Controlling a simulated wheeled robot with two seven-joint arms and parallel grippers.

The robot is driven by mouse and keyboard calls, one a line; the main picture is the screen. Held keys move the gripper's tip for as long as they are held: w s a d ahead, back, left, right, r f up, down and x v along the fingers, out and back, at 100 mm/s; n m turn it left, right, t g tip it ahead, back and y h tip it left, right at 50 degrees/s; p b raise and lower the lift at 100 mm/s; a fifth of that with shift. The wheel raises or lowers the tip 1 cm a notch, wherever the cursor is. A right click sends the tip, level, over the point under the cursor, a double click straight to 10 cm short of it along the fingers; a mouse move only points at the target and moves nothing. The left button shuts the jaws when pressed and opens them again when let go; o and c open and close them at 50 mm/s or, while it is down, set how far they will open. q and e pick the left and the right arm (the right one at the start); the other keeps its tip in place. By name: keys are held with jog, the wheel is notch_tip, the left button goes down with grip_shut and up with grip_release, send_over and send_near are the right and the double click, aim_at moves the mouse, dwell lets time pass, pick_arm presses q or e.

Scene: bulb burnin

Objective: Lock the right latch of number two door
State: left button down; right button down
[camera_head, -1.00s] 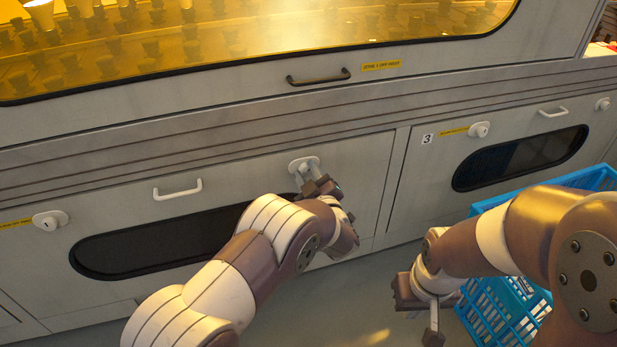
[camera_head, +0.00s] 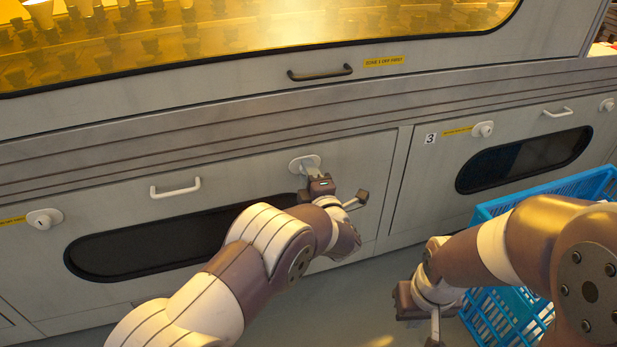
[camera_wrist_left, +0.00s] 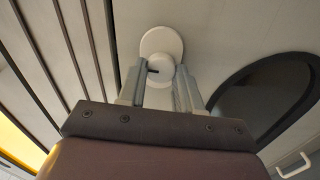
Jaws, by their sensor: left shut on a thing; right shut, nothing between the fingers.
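The door left of the number 3 door has a pale handle (camera_head: 175,188) and a dark oval window (camera_head: 150,245); its own number is not visible. Its right latch (camera_head: 303,164) is a white round plate with a knob, also seen in the left wrist view (camera_wrist_left: 161,42). My left gripper (camera_head: 316,178) is at this latch, shut on its turning part; its two fingers (camera_wrist_left: 160,88) lie either side of it. The gripper partly hides the latch in the head view. The left latch (camera_head: 44,219) shows a dark slot. My right gripper (camera_head: 434,336) is shut and empty, low in front.
A blue crate (camera_head: 485,212) stands at the right, partly behind my right arm. The number 3 door has a handle (camera_head: 558,112) and latch (camera_head: 483,130). A dark handle (camera_head: 320,74) sits above, below the lit window. Floor between the arms is clear.

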pick_arm(q)
jog(key=shift+n, duration=0.7)
jog(key=c, duration=0.8)
grip_release()
jog(key=shift+o, duration=0.2)
jog(key=p+v, duration=0.5)
jog(key=v, duration=0.7)
jog(key=shift+s, duration=0.4)
jog(key=shift+d, duration=0.1)
